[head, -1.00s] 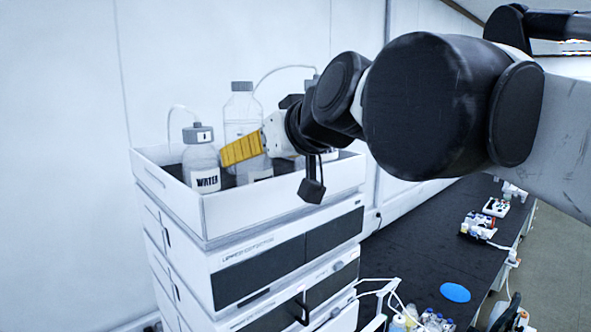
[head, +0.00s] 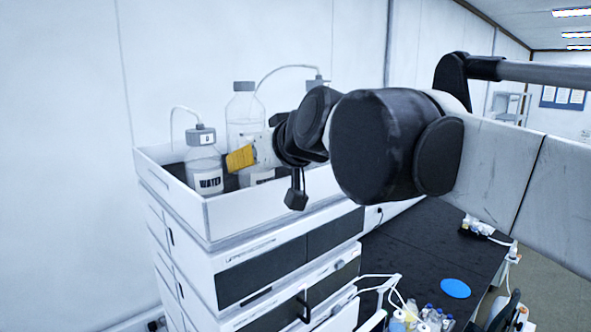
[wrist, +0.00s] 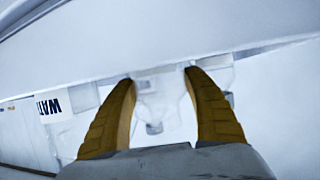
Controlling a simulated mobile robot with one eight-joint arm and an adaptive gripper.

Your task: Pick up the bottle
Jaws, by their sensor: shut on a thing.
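A tall clear bottle (head: 243,107) with a grey cap stands in the white tray on top of the instrument stack. My gripper (head: 240,159) reaches in from the right. Its yellow finger crosses in front of the tall bottle's body. In the wrist view, my gripper (wrist: 160,75) has a finger on each side of a translucent shape (wrist: 160,108), apparently this bottle, and is shut on it. The far finger is hidden in the head view. A shorter clear bottle labelled WATER (head: 203,163) stands just left, with a grey cap and tube.
The white tray (head: 225,212) has raised walls around the bottles. Another tubed cap (head: 318,85) shows behind my arm, its bottle mostly hidden. A dark bench (head: 405,258) lies lower right, with small bottles and a blue disc (head: 455,288). A wall stands close behind.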

